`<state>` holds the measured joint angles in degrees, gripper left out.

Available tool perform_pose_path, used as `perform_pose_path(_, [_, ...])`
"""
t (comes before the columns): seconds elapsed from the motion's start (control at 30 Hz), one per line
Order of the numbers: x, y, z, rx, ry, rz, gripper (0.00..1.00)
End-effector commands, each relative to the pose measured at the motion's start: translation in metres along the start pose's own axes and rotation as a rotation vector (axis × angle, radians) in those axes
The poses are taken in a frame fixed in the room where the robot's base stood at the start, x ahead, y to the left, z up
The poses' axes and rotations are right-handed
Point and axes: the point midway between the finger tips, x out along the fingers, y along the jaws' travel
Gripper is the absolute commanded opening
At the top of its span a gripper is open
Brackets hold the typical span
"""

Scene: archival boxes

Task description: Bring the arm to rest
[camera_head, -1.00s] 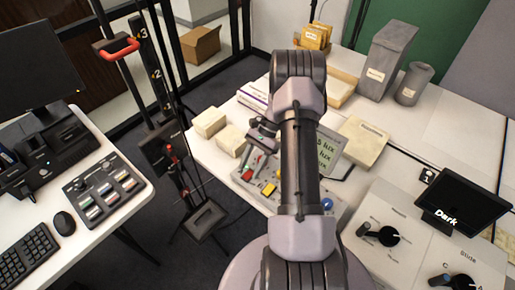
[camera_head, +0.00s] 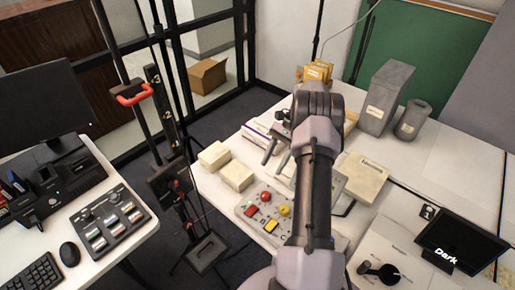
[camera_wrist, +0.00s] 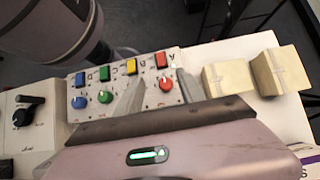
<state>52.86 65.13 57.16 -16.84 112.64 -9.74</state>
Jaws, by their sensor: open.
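My gripper (camera_head: 277,150) is open and empty, held above the white table (camera_head: 222,192) behind the button panel in the head view. In the wrist view its two grey fingers stand apart (camera_wrist: 160,92), with the panel beyond them. My arm reaches up the middle of the head view and hides part of the table. The button panel (camera_head: 247,211) carries colored buttons and knobs; it also shows in the wrist view (camera_wrist: 118,82).
Two cream boxes (camera_head: 213,155) (camera_head: 237,176) stand left of the panel. A cream box (camera_head: 362,178) lies right of my arm. Grey containers (camera_head: 386,98) (camera_head: 412,119) stand at the back. A dark screen (camera_head: 462,240) is at the right. A stand with a red handle (camera_head: 132,97) is at the left.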

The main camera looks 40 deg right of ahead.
Motion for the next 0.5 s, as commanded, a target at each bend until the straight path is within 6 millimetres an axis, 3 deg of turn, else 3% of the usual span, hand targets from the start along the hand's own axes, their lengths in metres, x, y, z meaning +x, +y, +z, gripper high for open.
perform_pose_path(0.13, [-0.002,-0.003,0.005,-0.012,0.01,0.003,0.45])
perform_pose_path(0.17, [-0.006,-0.008,0.013,-0.029,0.025,0.007,0.45])
perform_pose_path(0.23, [-0.017,-0.025,0.048,-0.102,0.087,0.026,0.45])
perform_pose_path(0.27, [-0.022,-0.033,0.071,-0.149,0.123,0.035,0.45])
perform_pose_path(0.37, [-0.03,-0.052,0.165,-0.342,0.271,0.062,0.45])
perform_pose_path(0.4, [-0.028,-0.052,0.203,-0.422,0.328,0.066,0.45])
perform_pose_path(0.5, [-0.012,-0.036,0.29,-0.625,0.463,0.055,0.45])
